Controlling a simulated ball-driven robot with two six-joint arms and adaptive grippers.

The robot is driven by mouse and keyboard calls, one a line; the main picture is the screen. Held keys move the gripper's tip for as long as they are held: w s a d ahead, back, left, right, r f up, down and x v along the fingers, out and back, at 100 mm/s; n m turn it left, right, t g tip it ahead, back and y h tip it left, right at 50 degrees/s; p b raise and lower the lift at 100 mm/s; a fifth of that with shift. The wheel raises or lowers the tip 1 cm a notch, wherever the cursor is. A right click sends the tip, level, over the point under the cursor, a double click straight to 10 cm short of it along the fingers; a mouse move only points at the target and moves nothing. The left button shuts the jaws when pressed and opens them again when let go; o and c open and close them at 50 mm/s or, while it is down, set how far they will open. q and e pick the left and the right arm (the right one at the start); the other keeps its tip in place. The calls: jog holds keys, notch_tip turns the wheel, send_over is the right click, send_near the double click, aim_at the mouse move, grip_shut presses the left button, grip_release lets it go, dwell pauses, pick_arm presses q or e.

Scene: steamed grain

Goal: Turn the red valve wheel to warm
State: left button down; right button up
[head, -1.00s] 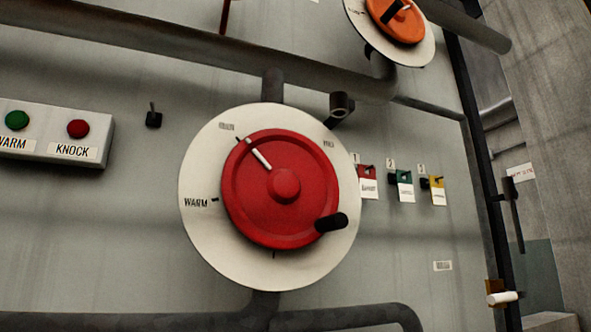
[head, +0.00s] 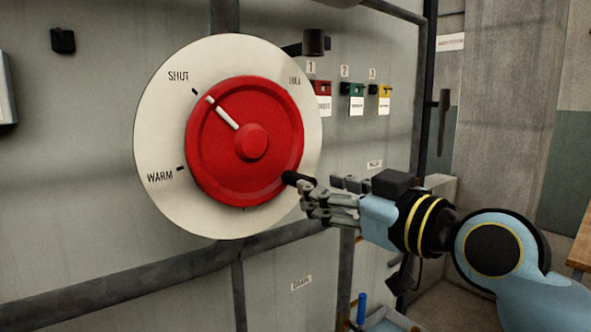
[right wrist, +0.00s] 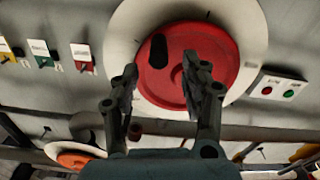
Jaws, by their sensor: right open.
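The red valve wheel (head: 215,165) is mounted on a white round dial (head: 155,125) on the grey wall panel. Its white pointer line (head: 222,113) aims up-left at the SHUT mark; the WARM mark is lower left. A black handle (head: 292,177) sticks out from the wheel's lower right rim. My right gripper (head: 314,196) is open, with its fingertips close to the handle. In the right wrist view the wheel (right wrist: 218,45) fills the upper middle, and the handle (right wrist: 158,50) appears between the two spread fingers. Contact cannot be told. My left gripper is not in view.
Red (head: 320,88), green (head: 355,90) and yellow (head: 385,91) small tagged switches sit right of the dial. Dark pipes run above and below the dial.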

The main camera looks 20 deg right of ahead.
aim_at(262, 146)
jog(key=p+x, duration=0.1)
jog(key=x, duration=0.6)
jog(key=shift+w+f, duration=0.1)
jog(key=shift+w, duration=0.1)
grip_shut()
